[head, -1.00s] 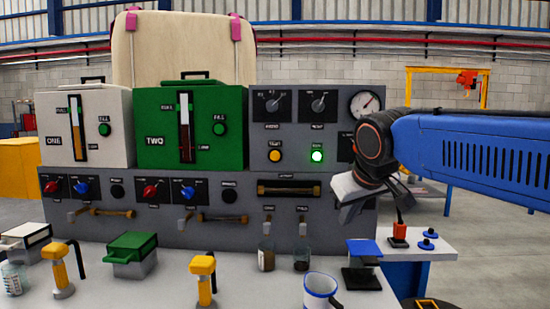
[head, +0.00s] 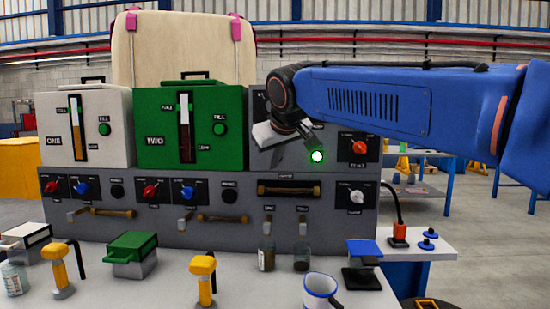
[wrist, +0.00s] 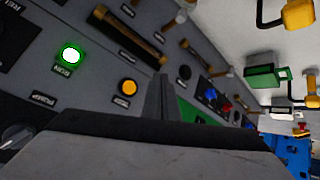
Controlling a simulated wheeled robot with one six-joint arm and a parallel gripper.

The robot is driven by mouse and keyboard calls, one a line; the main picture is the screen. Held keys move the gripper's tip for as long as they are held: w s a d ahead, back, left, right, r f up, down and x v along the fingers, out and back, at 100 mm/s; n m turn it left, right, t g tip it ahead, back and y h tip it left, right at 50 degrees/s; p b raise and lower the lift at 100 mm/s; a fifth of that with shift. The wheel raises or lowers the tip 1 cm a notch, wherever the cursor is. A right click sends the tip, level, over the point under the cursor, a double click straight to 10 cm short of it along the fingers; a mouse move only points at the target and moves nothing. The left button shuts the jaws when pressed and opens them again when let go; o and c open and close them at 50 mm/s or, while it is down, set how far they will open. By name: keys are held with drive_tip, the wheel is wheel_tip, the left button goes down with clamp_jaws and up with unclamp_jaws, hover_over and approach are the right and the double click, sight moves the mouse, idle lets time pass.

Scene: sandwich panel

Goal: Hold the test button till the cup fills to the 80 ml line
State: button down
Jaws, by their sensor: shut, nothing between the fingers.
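My gripper (head: 306,134) is at the upper right of the grey panel (head: 350,228), just above the lit green button (head: 317,156). Its fingers (wrist: 161,98) are shut and empty in the wrist view, beside a yellow button (wrist: 128,87); the green button (wrist: 70,55) glows there. Black round buttons (head: 117,191) and (head: 229,194) sit on the lower panel. I cannot read which button is the test one. Two small glass cups (head: 266,256) and (head: 302,254) stand below the panel's outlets. Their lines are too small to read.
A white tank (head: 84,125) and a green tank (head: 190,125) stand on the panel. Open floor lies at the right.

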drive_tip(key=w, duration=0.8)
drive_tip(key=shift+w+d, duration=0.2)
drive_tip(key=shift+w, duration=0.2)
drive_tip(key=shift+w, duration=0.1)
idle(2.0)
drive_tip(key=shift+w, duration=0.3)
drive_tip(key=shift+w, duration=0.4)
idle(0.8)
drive_tip(key=shift+s, duration=0.15)
idle(0.5)
drive_tip(key=shift+s, duration=0.65)
